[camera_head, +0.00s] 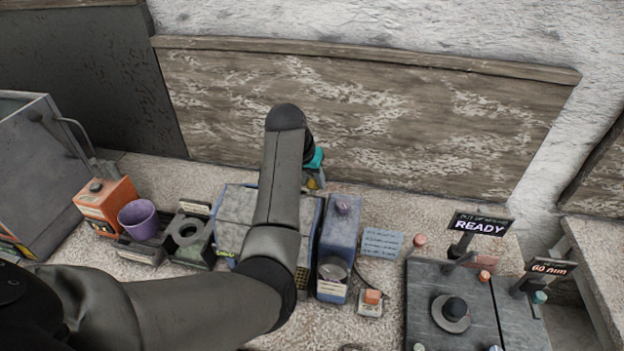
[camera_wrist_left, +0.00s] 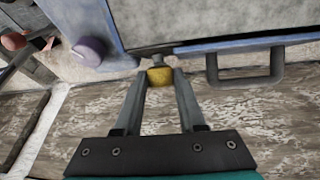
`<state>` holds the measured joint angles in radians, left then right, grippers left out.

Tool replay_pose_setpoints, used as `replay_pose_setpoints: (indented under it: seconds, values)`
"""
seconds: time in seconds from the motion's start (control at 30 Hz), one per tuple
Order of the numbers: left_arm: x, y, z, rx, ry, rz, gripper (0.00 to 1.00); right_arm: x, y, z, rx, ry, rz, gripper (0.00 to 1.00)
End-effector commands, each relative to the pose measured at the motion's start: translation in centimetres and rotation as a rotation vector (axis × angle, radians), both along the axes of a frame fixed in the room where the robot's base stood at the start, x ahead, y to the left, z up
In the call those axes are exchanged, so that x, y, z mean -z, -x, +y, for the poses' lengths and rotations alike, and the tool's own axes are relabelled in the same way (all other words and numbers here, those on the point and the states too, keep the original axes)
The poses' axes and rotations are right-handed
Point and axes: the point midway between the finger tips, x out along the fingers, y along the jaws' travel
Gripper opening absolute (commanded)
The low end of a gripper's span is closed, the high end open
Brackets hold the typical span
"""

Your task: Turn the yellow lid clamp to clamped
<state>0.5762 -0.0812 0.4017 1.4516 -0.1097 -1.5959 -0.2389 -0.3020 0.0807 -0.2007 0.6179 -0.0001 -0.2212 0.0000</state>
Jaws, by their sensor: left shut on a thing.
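The yellow lid clamp (camera_wrist_left: 160,76) shows in the left wrist view, between the fingertips of my left gripper (camera_wrist_left: 159,82). The gripper is shut on it, at the edge of a blue-framed box with a grey lid (camera_wrist_left: 190,20). In the head view my left arm crosses over this box (camera_head: 236,207), and my left gripper (camera_head: 315,184) is at its back right side, mostly hidden by the arm. The clamp's angle is hard to tell. My right gripper is in neither view.
A blue unit with a purple knob (camera_head: 343,207) stands close right of the box. A dark handle (camera_wrist_left: 246,76) sticks out from the box edge. An orange box (camera_head: 106,205) and purple cup (camera_head: 140,218) stand left. A grey fixture (camera_head: 430,310) with a READY sign (camera_head: 479,226) stands right.

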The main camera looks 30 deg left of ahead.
Motion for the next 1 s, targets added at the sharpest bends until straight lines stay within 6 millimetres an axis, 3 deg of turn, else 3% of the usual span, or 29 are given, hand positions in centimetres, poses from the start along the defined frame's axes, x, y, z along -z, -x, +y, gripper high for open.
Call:
replay_pose_setpoints:
  seconds: [0.17,0.63,1.0]
  values:
    - [-0.04,-0.01,0.02,0.0,0.0,-0.001,0.0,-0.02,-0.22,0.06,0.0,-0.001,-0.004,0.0]
    - [-0.08,-0.06,-0.08,-0.037,-0.04,0.008,0.0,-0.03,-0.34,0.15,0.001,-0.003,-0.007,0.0]
    - [-0.11,-0.26,-0.59,-0.231,-0.225,0.055,0.0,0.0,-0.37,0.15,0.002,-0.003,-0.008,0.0]
